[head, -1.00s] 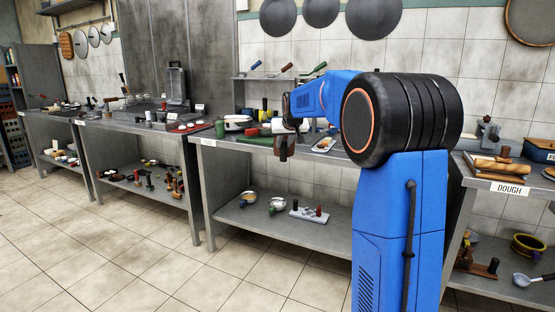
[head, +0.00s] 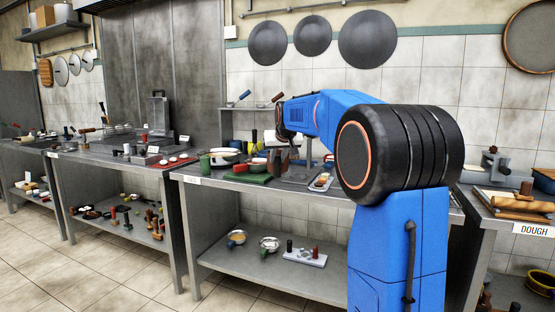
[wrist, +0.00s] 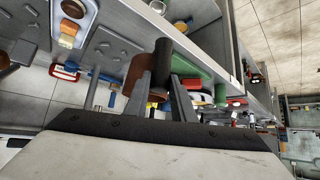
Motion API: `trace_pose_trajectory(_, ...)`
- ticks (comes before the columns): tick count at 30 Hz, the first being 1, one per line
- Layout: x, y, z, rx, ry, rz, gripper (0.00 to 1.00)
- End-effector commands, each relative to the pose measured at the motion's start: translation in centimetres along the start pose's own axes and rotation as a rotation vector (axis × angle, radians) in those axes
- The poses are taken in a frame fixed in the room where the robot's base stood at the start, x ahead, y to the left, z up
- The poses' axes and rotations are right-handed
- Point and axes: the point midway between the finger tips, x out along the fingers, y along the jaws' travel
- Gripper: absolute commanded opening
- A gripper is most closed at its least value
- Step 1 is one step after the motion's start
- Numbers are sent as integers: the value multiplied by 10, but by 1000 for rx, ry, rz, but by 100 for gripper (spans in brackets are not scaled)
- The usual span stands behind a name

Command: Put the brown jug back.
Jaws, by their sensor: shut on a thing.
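My gripper (wrist: 163,82) is shut on the brown jug (wrist: 140,69), whose brown body shows between and beside the fingers in the wrist view. A dark cylindrical part sticks out beyond the fingertips; I cannot tell whether it is the jug's handle. In the head view my gripper (head: 284,128) is above the middle counter (head: 325,193), near its back. The jug is too dark and small to make out clearly there. The jug's underside and any clearance below it are hidden.
On the middle counter stand a green cup (head: 204,164), bowls, a green board (head: 246,179) and a tray with food (head: 321,182). A rail shelf with utensils runs behind. The lower shelf (head: 255,262) holds pans and a white block. The DOUGH counter (head: 533,229) is at right.

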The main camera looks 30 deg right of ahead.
Motion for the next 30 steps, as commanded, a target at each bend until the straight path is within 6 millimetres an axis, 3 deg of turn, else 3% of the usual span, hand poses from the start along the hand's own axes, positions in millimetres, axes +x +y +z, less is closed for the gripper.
trace_pose_trajectory(12,-2,0,0,-3,6,-4,0)
trace_pose_trajectory(30,31,0,35,-3,5,-3,0)
